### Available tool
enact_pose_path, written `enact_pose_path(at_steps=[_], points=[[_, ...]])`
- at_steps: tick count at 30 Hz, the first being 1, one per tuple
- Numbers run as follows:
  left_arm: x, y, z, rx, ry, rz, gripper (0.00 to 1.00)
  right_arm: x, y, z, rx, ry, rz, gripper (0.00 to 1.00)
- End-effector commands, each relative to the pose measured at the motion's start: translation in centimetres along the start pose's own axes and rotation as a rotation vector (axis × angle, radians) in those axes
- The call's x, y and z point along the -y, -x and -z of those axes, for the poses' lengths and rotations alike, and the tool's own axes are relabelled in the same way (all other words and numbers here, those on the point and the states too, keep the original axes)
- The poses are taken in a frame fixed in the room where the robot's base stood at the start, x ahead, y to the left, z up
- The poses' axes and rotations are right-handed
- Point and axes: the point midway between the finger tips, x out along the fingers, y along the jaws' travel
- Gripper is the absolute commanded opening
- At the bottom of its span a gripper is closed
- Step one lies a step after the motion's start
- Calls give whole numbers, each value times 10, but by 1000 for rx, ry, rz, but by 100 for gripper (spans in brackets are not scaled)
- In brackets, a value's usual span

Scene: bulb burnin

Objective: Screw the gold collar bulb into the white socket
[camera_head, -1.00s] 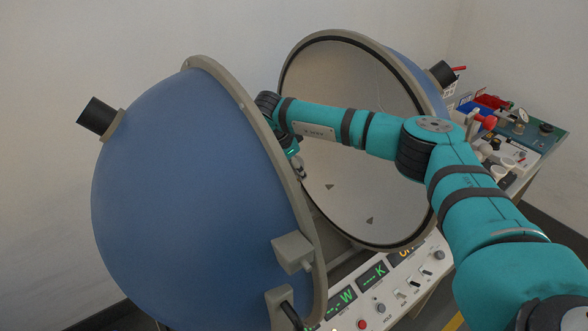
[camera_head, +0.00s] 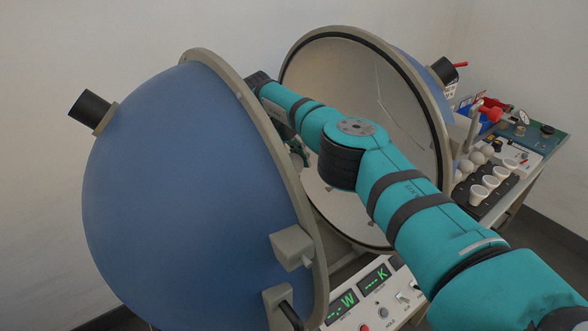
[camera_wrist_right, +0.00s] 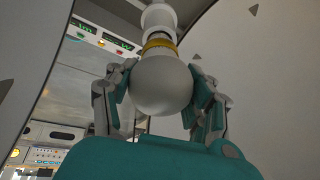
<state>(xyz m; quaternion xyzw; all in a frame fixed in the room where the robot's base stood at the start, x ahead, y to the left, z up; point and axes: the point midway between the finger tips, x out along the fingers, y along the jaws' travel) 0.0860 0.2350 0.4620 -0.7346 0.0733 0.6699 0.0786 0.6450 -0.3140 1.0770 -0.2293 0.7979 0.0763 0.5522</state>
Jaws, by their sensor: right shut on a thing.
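In the right wrist view, my right gripper (camera_wrist_right: 163,88) is shut on the gold collar bulb (camera_wrist_right: 160,85), a white globe held between its two fingers. The bulb's gold collar (camera_wrist_right: 159,43) faces the white socket (camera_wrist_right: 158,18), and the two look in line. I cannot tell whether the bulb's base is inside the socket. In the head view, my right gripper (camera_head: 300,155) is mostly hidden between the halves of the open blue sphere, and the bulb and socket are hidden there. My left gripper is not in view.
The blue half sphere (camera_head: 185,185) and the open half with its pale inside (camera_head: 345,85) stand on either side of my right arm. A control panel (camera_head: 365,290) with green displays lies below. White bulbs and cups (camera_head: 482,190) stand on a bench at right.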

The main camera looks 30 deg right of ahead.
Motion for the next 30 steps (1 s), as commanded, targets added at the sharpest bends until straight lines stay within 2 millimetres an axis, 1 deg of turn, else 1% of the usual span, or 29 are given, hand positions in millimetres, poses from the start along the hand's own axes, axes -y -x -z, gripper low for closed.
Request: enact_pose_path(at_steps=[3, 4, 8, 15, 17, 19, 24, 30], points=[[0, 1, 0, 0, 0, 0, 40, -1, 2, -1, 6, 6, 1, 20], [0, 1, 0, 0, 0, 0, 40, -1, 2, -1, 6, 6, 1, 56], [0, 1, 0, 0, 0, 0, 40, -1, 2, -1, 4, 5, 1, 73], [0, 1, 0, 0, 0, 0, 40, 0, 1, 0, 2, 6, 3, 73], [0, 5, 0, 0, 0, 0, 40, 1, 3, 1, 4, 20, 9, 73], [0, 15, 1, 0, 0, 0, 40, 2, 5, 2, 8, 60, 25, 73], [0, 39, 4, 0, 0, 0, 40, 2, 6, 4, 32, 229, 95, 73], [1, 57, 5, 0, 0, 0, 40, 2, 4, 4, 71, 494, 205, 73]])
